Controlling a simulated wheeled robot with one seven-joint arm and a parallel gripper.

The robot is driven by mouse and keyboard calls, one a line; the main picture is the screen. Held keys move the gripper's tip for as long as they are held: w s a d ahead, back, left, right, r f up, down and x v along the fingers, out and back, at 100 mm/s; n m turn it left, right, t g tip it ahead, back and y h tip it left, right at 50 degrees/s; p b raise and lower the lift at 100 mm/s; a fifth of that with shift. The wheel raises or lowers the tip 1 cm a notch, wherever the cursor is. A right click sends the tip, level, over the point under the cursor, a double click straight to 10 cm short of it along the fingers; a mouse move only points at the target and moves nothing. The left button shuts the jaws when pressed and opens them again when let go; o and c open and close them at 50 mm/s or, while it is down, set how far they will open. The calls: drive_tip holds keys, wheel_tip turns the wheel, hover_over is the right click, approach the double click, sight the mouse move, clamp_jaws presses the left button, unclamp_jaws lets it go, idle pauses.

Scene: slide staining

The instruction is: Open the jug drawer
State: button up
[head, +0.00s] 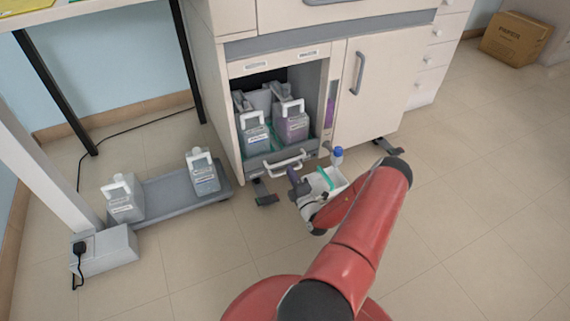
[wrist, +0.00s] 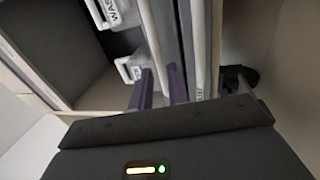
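The jug drawer is the grey-fronted bottom compartment (head: 272,168) of the cabinet, with several white-handled jugs (head: 291,124) standing inside. A white bar handle (head: 284,161) sits on its front. My gripper (head: 296,181) is low at the drawer front, just right of and below the handle. In the wrist view its two purple fingers (wrist: 161,88) are apart, pointing at the drawer front. A pale bar (wrist: 152,40) runs down towards the gap between them; I cannot tell whether they touch it. Jug labels show at the upper left there.
A closed door with a grey handle (head: 358,73) is right of the drawer. A grey low platform (head: 170,193) with two jugs stands on the left. Floor in front is mostly clear.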

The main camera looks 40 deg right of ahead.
sight(285, 161)
drive_tip(key=x, duration=0.5)
drive_tip(key=shift+w+r+b, duration=0.15)
drive_tip(key=shift+w+b, duration=0.2)
clamp_jaws()
